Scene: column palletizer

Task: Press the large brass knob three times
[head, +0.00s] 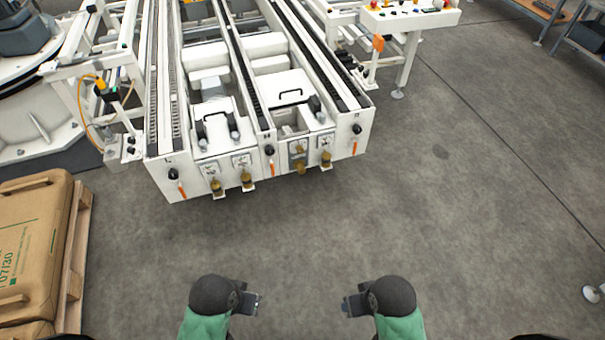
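Several brass-coloured knobs stick out low on the front face of the white conveyor machine (350,133). A left pair has one brass knob (217,188) and another brass knob (246,180). A right pair has a brass knob (300,167) below a brass-toned plate (297,147), and a further brass knob (326,159). They are small in view, and I cannot tell for certain which is the large one. My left gripper (254,304) and my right gripper (349,306) are at the bottom of the view, well short of the machine, touching nothing. Their finger opening is unclear.
A pallet (76,255) with brown sacks (30,240) stands at left. A control panel (410,15) is at the back. The grey floor (400,230) before the machine is clear.

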